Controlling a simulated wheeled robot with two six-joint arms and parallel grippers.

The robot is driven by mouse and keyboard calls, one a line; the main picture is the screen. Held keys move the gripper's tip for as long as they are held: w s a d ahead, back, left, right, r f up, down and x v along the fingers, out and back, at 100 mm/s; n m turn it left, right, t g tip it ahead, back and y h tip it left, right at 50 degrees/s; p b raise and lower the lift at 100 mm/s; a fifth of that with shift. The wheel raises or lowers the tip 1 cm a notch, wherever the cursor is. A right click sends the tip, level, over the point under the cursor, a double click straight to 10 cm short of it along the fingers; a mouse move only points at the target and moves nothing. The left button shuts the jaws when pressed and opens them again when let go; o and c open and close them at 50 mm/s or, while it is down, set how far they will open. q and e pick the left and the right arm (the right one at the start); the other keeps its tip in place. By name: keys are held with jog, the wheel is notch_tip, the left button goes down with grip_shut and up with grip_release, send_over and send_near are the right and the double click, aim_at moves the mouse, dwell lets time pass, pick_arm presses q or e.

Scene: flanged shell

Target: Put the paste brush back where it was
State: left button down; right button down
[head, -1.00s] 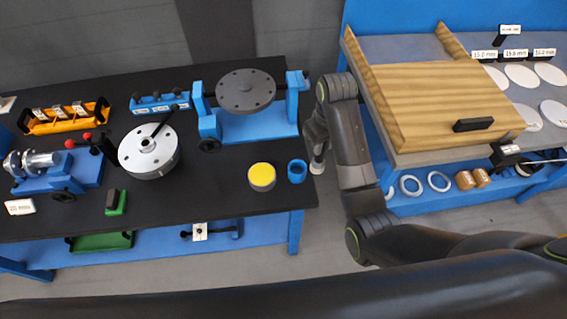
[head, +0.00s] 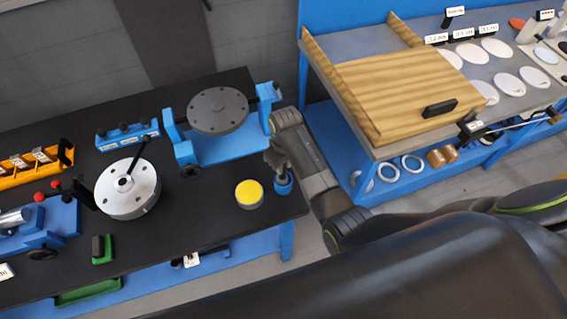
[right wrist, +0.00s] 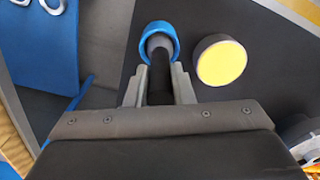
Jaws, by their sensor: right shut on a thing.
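The paste brush (right wrist: 158,48) is a dark handle between the fingers of my right gripper (right wrist: 158,82), which is shut on it. The brush points down into the mouth of a blue cup (right wrist: 172,34); its lower end is hidden inside or behind the rim. In the head view my right gripper (head: 279,170) is right above the blue cup (head: 284,187) near the black table's right edge. I cannot tell whether the brush touches the cup. My left gripper is not in view.
A yellow-topped round tin (head: 249,194) stands just left of the cup. A blue stand with a grey flanged disc (head: 217,110) is behind it. A round metal flange with a handle (head: 128,190) is farther left. A wooden board (head: 400,90) lies on the right bench.

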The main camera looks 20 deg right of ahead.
jog(key=shift+d+f, duration=0.1)
jog(key=shift+f, duration=0.25)
jog(key=c, duration=1.3)
grip_release()
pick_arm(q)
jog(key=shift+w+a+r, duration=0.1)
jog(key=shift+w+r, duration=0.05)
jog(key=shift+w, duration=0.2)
pick_arm(e)
jog(key=shift+o, duration=0.2)
jog(key=shift+r, duration=0.15)
jog(key=shift+r, duration=0.3)
notch_tip(320, 180, up, 7)
jog(key=shift+s+r+b, duration=0.1)
jog(key=shift+r+b, duration=0.1)
jog(key=shift+b, duration=0.95)
notch_tip(320, 180, up, 3)
jog(key=shift+f+p, duration=0.1)
jog(key=shift+p, duration=0.65)
pick_arm(q)
jog(key=shift+p, duration=0.4)
pick_arm(e)
jog(key=shift+s+d+r, duration=0.1)
jog(key=shift+s+r, duration=0.05)
jog(key=shift+r, duration=0.35)
